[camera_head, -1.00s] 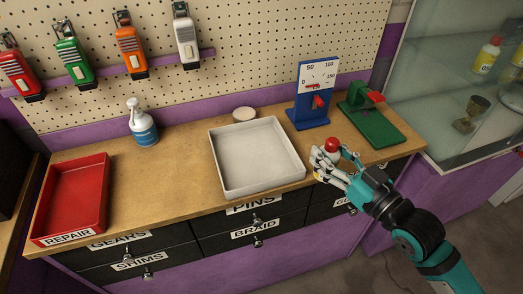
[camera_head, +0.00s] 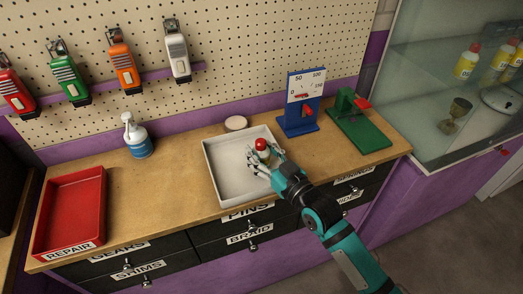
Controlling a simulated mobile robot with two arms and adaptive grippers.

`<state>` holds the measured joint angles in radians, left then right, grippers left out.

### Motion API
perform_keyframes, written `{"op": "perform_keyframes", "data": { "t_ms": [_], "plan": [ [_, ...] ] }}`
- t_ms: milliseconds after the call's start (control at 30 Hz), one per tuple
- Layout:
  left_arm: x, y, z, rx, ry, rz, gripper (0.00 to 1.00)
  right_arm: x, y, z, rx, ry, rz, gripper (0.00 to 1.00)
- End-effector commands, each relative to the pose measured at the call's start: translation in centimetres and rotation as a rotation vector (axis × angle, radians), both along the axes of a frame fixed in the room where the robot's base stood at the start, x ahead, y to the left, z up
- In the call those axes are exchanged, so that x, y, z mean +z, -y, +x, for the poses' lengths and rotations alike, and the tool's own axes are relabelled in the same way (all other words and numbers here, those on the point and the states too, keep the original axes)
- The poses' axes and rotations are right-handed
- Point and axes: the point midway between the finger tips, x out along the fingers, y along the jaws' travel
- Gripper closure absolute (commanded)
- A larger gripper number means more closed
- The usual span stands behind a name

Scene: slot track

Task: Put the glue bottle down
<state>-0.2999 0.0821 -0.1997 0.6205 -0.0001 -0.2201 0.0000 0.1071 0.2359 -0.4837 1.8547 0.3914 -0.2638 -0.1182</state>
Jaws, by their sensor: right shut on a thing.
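My right gripper (camera_head: 264,159) comes in from the lower right and is shut on the glue bottle (camera_head: 262,145). The bottle's red cap shows above the fingers; most of its body is hidden by the hand. The bottle looks about upright. Gripper and bottle are over the right part of the white tray (camera_head: 225,180) on the wooden bench; I cannot tell whether the bottle touches the tray floor. My left gripper is not in view.
A red REPAIR tray (camera_head: 73,205) lies at the left. A blue-labelled pump bottle (camera_head: 137,137), a round pale lid (camera_head: 236,123), a blue gauge stand (camera_head: 300,122) and a green tool (camera_head: 358,125) stand along the back. A glass cabinet holds yellow bottles (camera_head: 467,61). Bench between trays is clear.

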Motion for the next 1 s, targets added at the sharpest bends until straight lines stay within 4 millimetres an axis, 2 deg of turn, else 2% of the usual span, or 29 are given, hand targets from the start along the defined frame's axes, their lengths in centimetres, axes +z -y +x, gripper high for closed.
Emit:
{"op": "perform_keyframes", "data": {
  "t_ms": [367,400,533,867,1000],
  "plan": [
    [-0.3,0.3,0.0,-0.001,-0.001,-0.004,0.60,-0.5,0.0,0.0,0.000,0.001,0.000,0.92],
    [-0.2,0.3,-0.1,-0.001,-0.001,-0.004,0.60,-0.4,0.0,0.0,0.000,0.001,0.000,0.53],
    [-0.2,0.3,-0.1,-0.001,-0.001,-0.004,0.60,-0.3,0.0,0.0,0.000,0.001,-0.001,0.36],
    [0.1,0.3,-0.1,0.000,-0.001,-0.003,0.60,0.1,0.0,0.0,0.000,0.002,0.000,0.35],
    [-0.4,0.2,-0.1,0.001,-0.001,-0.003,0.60,-0.3,1.0,-1.4,-0.001,0.000,-0.002,0.35]
  ]
}}
